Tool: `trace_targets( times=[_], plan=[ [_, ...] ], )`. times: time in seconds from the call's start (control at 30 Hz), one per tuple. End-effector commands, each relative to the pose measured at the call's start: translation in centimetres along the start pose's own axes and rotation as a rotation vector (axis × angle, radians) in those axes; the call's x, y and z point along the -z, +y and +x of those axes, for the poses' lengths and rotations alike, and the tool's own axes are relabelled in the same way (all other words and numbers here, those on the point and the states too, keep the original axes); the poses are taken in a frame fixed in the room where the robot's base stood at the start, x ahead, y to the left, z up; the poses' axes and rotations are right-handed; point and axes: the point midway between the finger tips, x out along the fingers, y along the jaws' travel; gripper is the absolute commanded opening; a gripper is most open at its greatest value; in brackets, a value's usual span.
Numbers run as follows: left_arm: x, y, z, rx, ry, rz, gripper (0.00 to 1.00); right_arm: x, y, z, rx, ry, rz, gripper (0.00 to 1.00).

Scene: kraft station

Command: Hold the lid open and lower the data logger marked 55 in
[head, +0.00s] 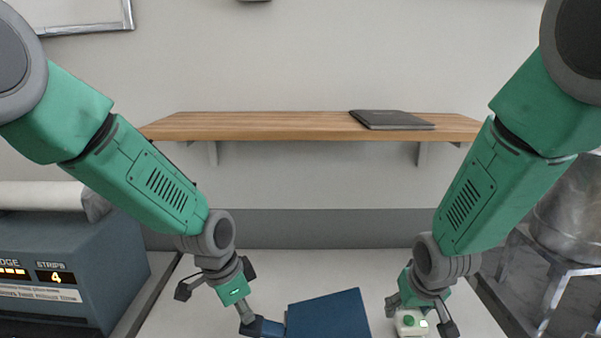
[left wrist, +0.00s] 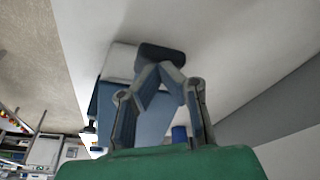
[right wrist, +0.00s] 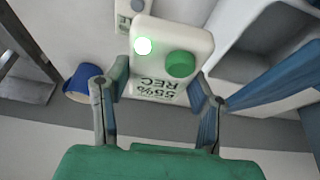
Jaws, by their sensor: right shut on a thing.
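The data logger (right wrist: 172,60) is a white block with a green knob, a lit green lamp and upside-down text reading "55% REC". My right gripper (head: 421,325) is shut on it, one finger on each side; the logger also shows in the head view (head: 409,323). A blue lid (head: 328,315) stands raised between my grippers; its lower part is out of frame. My left gripper (head: 252,323) is at the lid's left side. In the left wrist view its fingertips (left wrist: 160,72) come together at a dark blue piece (left wrist: 160,53); a firm grip cannot be made out.
Beside the held logger is another white device (right wrist: 130,14) with a grey knob. A pale open compartment (right wrist: 250,62) lies by the blue lid. A round blue object (right wrist: 82,83) is at left. A blue-grey machine (head: 70,265) stands left; a wooden shelf (head: 300,126) is behind.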

Motion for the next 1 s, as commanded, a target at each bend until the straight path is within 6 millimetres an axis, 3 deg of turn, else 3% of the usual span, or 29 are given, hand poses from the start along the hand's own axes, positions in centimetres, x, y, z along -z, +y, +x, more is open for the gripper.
trace_targets(
  times=[0.6,1.0],
  plan=[
    [-1.5,-0.2,4.1,-0.002,-0.001,0.000,0.00,0.0,0.0,0.0,0.000,0.001,0.000,0.19],
    [-1.3,0.3,6.5,0.000,0.000,0.000,0.00,0.0,0.0,0.0,0.000,0.001,0.000,0.19]
  ],
)
